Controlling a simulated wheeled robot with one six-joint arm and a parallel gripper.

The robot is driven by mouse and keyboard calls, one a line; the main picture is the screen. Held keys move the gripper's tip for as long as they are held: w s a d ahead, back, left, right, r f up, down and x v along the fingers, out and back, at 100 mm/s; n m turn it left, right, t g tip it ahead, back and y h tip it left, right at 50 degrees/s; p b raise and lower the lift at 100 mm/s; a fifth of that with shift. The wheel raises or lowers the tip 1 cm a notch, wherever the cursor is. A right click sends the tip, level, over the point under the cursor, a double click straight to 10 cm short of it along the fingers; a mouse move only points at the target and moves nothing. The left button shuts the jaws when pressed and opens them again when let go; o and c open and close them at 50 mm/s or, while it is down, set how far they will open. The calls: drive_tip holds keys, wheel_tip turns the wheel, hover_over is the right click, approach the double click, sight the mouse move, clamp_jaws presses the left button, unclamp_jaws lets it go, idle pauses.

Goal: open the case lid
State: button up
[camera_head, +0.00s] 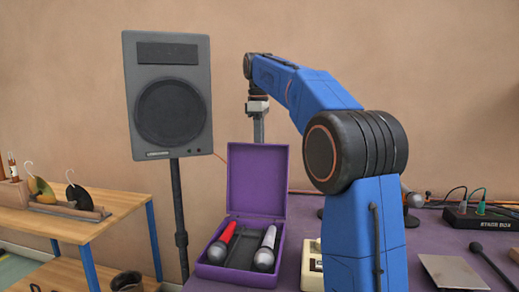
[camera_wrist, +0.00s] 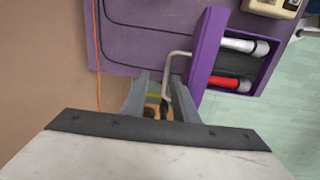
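The purple case (camera_head: 240,274) stands on the purple table, its lid (camera_head: 257,179) raised upright at the back. A red microphone (camera_head: 223,242) and a white microphone (camera_head: 267,247) lie in its dark inside; both also show in the wrist view, red (camera_wrist: 230,83) and white (camera_wrist: 245,45). My gripper (camera_head: 259,130) points down at the lid's top edge in the head view; its tips are hidden behind the lid. In the wrist view the fingers (camera_wrist: 162,98) are apart with nothing clearly held, left of the lid (camera_wrist: 205,55), which shows nearly edge-on.
A loudspeaker (camera_head: 170,98) on a stand is left of the case. A cream box (camera_head: 311,265) is close on the right. A stage box (camera_head: 480,217) with cables lies farther right. A bent grey rod (camera_wrist: 177,54) shows by the fingers; I cannot tell its support.

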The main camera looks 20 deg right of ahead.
drive_tip(key=shift+s+a+r, duration=0.1)
drive_tip(key=shift+r, duration=1.35)
drive_tip(key=shift+s+a+r, duration=0.1)
drive_tip(key=shift+r, duration=1.3)
drive_tip(key=shift+d, duration=0.1)
clamp_jaws()
wheel_tip(320, 180, up, 2)
drive_tip(key=w+d+m+t+h, duration=0.2)
drive_tip(key=d+m, duration=0.1)
drive_tip(key=m, duration=1.5)
drive_tip(key=shift+s+a+f, duration=0.15)
drive_tip(key=shift+a+f, duration=0.05)
drive_tip(key=shift+f, duration=2.1)
drive_tip(key=shift+s+a+f, duration=0.1)
drive_tip(key=shift+a+f, duration=0.05)
drive_tip(key=shift+f, duration=2.15)
